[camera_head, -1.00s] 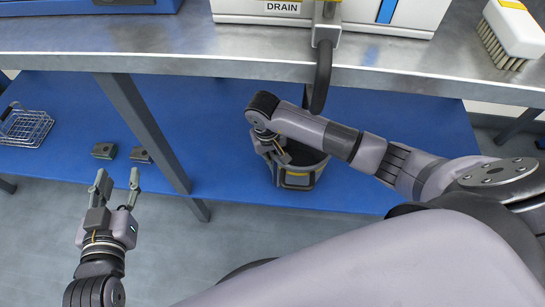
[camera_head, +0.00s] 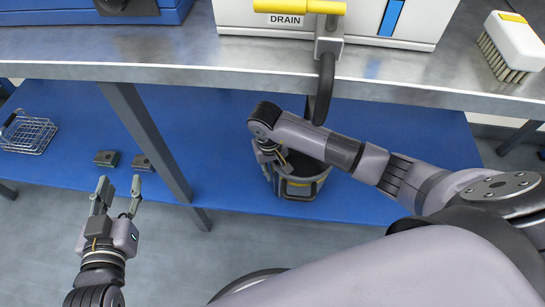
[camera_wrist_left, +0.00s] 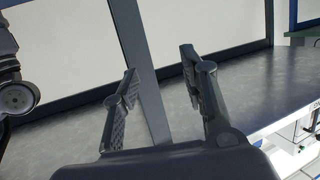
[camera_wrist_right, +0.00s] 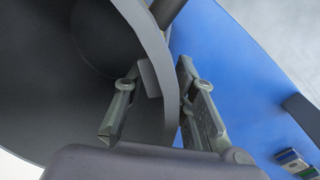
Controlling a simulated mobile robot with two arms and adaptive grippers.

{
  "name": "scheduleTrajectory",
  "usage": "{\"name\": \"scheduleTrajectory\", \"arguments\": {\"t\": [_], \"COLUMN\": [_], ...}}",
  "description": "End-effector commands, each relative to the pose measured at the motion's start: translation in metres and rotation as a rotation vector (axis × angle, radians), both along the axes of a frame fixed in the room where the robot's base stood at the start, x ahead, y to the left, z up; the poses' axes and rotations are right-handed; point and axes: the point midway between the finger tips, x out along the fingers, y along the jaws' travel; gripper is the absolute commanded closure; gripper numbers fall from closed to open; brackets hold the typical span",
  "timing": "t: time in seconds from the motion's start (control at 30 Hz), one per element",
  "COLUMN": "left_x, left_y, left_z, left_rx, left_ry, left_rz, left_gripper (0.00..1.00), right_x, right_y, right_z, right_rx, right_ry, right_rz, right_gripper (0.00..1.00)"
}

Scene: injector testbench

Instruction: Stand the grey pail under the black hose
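The grey pail (camera_head: 303,188) stands on the blue lower shelf, partly hidden by my right arm; its dark inside also shows in the right wrist view (camera_wrist_right: 95,40). My right gripper (camera_head: 268,155) is at the pail's left side. In the right wrist view its fingers (camera_wrist_right: 167,75) are shut on the pail wall, one inside and one outside. My left gripper (camera_head: 118,190) is open and empty, in front of the shelf.
The metal bench top (camera_head: 180,50) overhangs the shelf, with a grey leg (camera_head: 148,140) left of the pail. A wire basket (camera_head: 27,134) and two small dark blocks (camera_head: 107,158) lie on the shelf's left part. A brush (camera_head: 512,45) and a white DRAIN unit (camera_head: 350,22) are on the bench.

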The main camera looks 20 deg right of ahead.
Motion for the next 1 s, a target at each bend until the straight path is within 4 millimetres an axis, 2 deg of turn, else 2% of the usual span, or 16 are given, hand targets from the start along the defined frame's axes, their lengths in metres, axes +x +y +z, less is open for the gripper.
{"name": "scheduleTrajectory", "arguments": {"t": [0.27, 0.6, 0.8, 1.0], "left_x": [-0.026, -0.08, -0.102, -0.109], "left_y": [0.013, 0.035, 0.043, 0.045], "left_z": [-0.043, -0.09, -0.102, -0.106], "left_rx": [0.063, 0.142, 0.167, 0.174], "left_ry": [0.262, 0.612, 0.73, 0.764], "left_rz": [0.018, 0.043, 0.051, 0.055], "left_gripper": [0.6, 0.6, 0.6, 0.6], "right_x": [0.002, 0.002, 0.002, 0.002], "right_y": [0.003, 0.008, 0.011, 0.012], "right_z": [0.04, 0.096, 0.116, 0.121], "right_rx": [-0.001, -0.001, 0.001, 0.0], "right_ry": [-0.005, -0.003, -0.001, 0.001], "right_rz": [0.0, 0.0, 0.0, 0.0], "right_gripper": [0.75, 0.75, 0.75, 0.75]}}
